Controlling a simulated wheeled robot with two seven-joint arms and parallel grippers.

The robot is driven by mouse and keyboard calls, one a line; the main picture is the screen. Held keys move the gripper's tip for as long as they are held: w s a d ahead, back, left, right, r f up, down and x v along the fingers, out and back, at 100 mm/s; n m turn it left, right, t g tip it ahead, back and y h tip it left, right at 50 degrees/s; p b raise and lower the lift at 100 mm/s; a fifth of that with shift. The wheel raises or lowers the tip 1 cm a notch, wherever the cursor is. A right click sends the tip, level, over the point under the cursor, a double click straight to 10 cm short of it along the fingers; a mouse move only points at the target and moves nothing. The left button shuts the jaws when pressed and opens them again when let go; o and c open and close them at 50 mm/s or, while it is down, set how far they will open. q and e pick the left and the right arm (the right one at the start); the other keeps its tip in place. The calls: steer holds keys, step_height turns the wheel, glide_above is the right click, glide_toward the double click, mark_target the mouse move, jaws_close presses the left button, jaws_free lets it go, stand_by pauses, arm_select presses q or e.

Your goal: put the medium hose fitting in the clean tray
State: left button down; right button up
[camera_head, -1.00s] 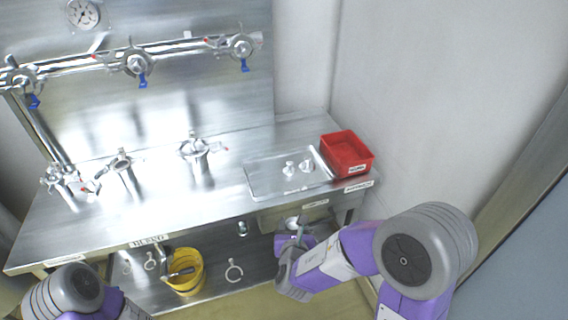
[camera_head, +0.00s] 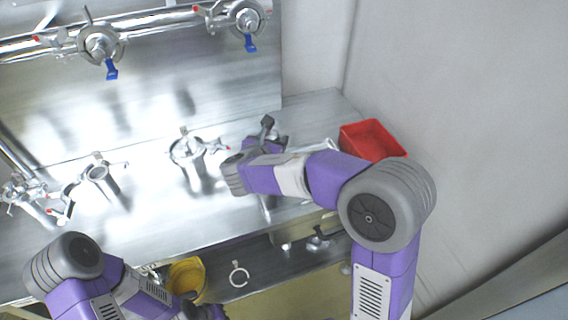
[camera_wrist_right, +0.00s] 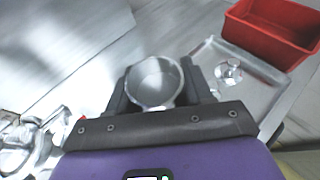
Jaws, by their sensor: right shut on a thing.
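My right gripper (camera_wrist_right: 155,88) is shut on a round, cup-shaped metal fitting (camera_wrist_right: 156,78), which I take for the medium hose fitting. Its open mouth faces the wrist camera. In the head view my right gripper (camera_head: 262,137) is over the bench, and its wrist hides the held fitting. A shallow metal tray (camera_wrist_right: 257,92), likely the clean tray, lies to the right of the held fitting in the wrist view. A small shiny fitting (camera_wrist_right: 228,71) sits in it. In the head view my right arm hides most of this tray. My left gripper (camera_head: 203,311) is low at the bottom edge, its jaws unclear.
A red bin (camera_head: 372,140) stands beyond the metal tray, by the wall. Valve fittings (camera_head: 187,150) stand on the bench to the left. A yellow bucket (camera_head: 186,277) and a ring clamp (camera_head: 238,274) are on the lower shelf.

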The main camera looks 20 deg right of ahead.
steer(key=shift+s+f+b, duration=0.2)
steer(key=shift+f+b, duration=0.1)
steer(key=shift+f, duration=0.95)
step_height(320, 180, down, 5)
steer(key=shift+w+f+b, duration=0.1)
steer(key=shift+b, duration=0.95)
steer(key=o, duration=0.9)
steer(key=shift+f, duration=0.2)
steer(key=o, duration=0.5)
steer(key=shift+r, duration=0.1)
